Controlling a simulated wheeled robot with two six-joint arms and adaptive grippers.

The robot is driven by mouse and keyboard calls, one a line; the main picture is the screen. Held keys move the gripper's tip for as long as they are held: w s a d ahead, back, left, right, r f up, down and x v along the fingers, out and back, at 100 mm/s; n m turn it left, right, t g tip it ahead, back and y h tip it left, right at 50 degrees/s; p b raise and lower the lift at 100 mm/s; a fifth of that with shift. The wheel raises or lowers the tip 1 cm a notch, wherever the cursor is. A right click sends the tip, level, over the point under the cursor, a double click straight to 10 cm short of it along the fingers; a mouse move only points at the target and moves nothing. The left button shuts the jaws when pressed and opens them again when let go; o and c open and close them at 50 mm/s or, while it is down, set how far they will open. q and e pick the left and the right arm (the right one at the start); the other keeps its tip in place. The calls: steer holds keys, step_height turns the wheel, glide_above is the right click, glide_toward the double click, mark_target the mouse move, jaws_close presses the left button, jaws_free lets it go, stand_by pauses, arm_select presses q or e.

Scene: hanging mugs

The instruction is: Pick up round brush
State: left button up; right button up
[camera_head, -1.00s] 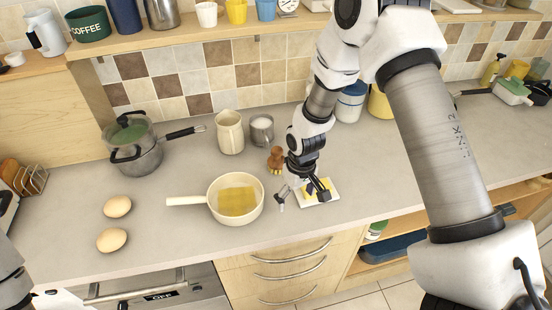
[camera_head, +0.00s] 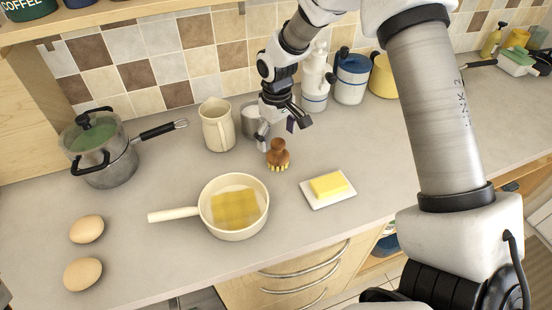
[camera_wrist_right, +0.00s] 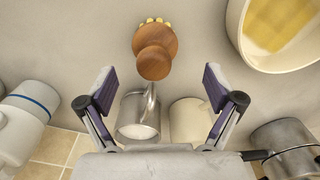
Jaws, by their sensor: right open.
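The round brush (camera_head: 278,155), with a brown wooden knob and pale bristles, stands bristles down on the counter, right of the cream jug. In the right wrist view the brush (camera_wrist_right: 155,52) lies ahead of the fingertips, roughly centred between them. My right gripper (camera_head: 280,135) is open and empty, just behind and above the brush, not touching it as far as I can tell. In the right wrist view its two fingers (camera_wrist_right: 163,88) are spread wide. My left gripper is not in view.
A cream pan (camera_head: 261,218) with a yellow sponge-like slab stands in front. A butter dish (camera_head: 315,202) is at the right. The cream jug (camera_head: 217,126) and metal cup (camera_head: 250,117) stand close behind the brush. A lidded pot (camera_head: 122,165) and two eggs are at left.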

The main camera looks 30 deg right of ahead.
mark_target(278, 151)
steer(key=f, duration=0.1)
steer(key=f+p, duration=0.1)
steer(key=f, duration=0.1)
steer(key=f+p, duration=0.1)
steer(key=f, duration=0.1)
steer(key=shift+w+d+f, duration=0.1)
steer(key=shift+d, duration=0.25)
steer(key=shift+f, duration=0.35)
steer(key=shift+w+f, duration=0.1)
steer(key=shift+f, duration=0.05)
steer(key=c, duration=1.4)
steer(key=shift+r, duration=0.3)
step_height(278, 151, up, 9)
steer(key=shift+f+b, duration=0.15)
steer(key=shift+b, duration=1)
steer(key=shift+r, duration=0.45)
steer(key=o, duration=0.7)
steer(key=c, duration=0.4)
